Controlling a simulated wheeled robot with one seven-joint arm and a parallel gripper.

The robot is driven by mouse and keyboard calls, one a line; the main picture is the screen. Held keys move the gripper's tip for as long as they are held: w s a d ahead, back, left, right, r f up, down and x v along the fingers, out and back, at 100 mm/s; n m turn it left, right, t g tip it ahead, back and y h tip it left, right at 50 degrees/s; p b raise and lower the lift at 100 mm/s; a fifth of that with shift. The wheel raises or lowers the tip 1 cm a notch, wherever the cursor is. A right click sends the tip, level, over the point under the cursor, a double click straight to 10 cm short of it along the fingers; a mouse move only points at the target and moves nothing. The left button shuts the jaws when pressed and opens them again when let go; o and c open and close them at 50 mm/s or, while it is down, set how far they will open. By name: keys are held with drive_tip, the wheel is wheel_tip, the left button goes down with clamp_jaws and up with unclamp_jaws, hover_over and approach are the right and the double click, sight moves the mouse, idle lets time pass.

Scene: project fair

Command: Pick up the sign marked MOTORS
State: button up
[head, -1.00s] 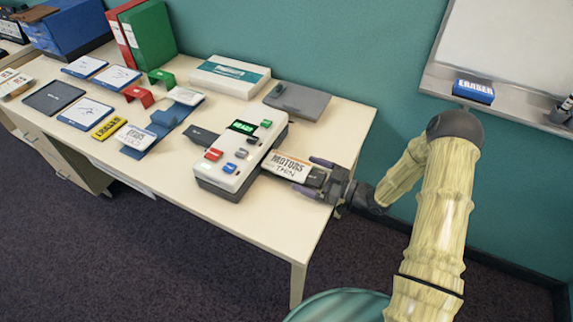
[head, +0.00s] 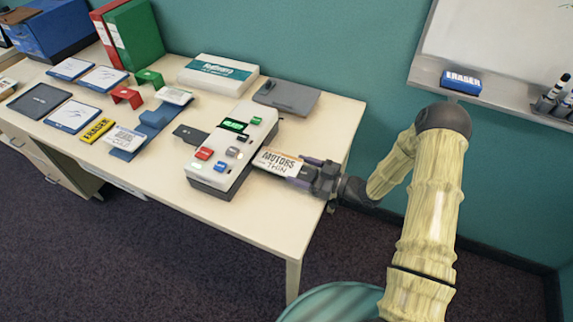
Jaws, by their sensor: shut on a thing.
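The sign marked MOTORS (head: 275,160) is a small white card with an orange top edge and a second line that seems to read THIN. It is at the right side of the white button device (head: 231,155) on the table. My gripper (head: 308,176) reaches in from the right and is shut on the sign's right end. The fingers cover that end. I cannot tell whether the sign's left edge touches the device.
A whiteboard ledge (head: 510,98) with a blue eraser (head: 461,83) is at the right. The table's front is clear.

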drive_tip(key=shift+d+r, duration=0.25)
drive_tip(key=shift+r, duration=0.35)
drive_tip(key=r, duration=0.5)
drive_tip(key=shift+s+d+r, duration=0.1)
drive_tip(key=shift+d+r, duration=0.2)
drive_tip(key=shift+r, duration=0.1)
drive_tip(key=b+v, duration=0.1)
drive_tip(key=v, duration=1.8)
